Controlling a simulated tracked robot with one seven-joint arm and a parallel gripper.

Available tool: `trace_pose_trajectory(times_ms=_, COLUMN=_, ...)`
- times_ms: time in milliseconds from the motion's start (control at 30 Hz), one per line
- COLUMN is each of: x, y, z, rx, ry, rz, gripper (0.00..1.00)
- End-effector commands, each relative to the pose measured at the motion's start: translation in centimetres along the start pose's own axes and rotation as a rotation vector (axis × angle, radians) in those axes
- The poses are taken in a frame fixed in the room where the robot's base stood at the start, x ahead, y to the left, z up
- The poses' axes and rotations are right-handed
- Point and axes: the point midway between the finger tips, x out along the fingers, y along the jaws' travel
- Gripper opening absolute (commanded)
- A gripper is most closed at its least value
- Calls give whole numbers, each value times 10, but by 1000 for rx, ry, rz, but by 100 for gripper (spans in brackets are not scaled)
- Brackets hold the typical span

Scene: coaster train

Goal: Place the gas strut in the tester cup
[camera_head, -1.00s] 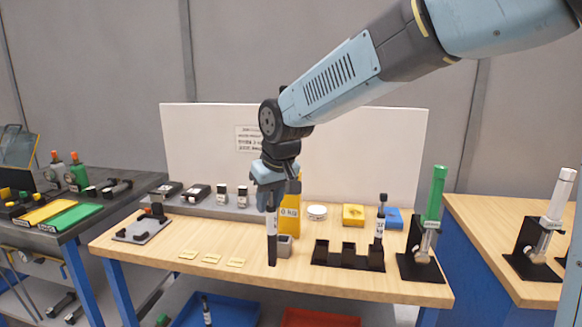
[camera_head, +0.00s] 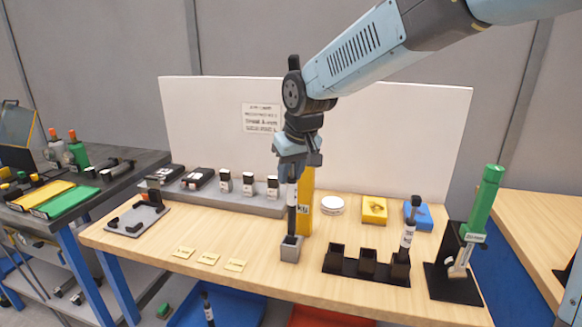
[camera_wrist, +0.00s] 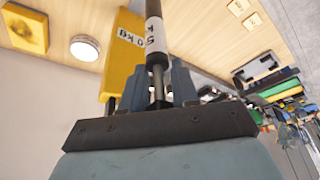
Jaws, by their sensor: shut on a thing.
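My gripper (camera_head: 292,170) is shut on the gas strut (camera_head: 291,212), a dark cylinder with a white label band, held upright. In the wrist view the strut (camera_wrist: 154,35) has its thin rod between the fingers. The tester cup (camera_head: 290,252) is a small grey square block on the wooden table, directly below my gripper. The strut's lower end is at the cup's mouth and seems to enter it; how deep I cannot tell. The cup does not show clearly in the wrist view.
A yellow upright tester block (camera_head: 306,200) stands just behind the strut. A black rack (camera_head: 340,262) holds another labelled strut (camera_head: 407,238) at right. A green cylinder stand (camera_head: 482,205) is farther right. Yellow tags (camera_head: 208,259) lie left, with clear wood around them.

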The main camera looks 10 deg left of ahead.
Motion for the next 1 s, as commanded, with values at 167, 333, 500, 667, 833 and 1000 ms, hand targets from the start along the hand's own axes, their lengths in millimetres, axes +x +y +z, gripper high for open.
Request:
trace_pose_trajectory(times_ms=167, x=16, y=-4, z=6, rx=-6, ry=-1, rz=-3, gripper=0)
trace_pose_trajectory(times_ms=333, x=31, y=-6, z=11, rx=-9, ry=0, rz=-4, gripper=0)
trace_pose_trajectory(times_ms=500, x=44, y=-6, z=16, rx=-10, ry=0, rz=-4, gripper=0)
trace_pose_trajectory(times_ms=667, x=50, y=-7, z=18, rx=-10, ry=1, rz=-4, gripper=0)
trace_pose_trajectory(times_ms=833, x=53, y=-7, z=19, rx=-10, ry=2, rz=-4, gripper=0)
trace_pose_trajectory(times_ms=1000, x=53, y=-6, z=19, rx=-10, ry=2, rz=-4, gripper=0)
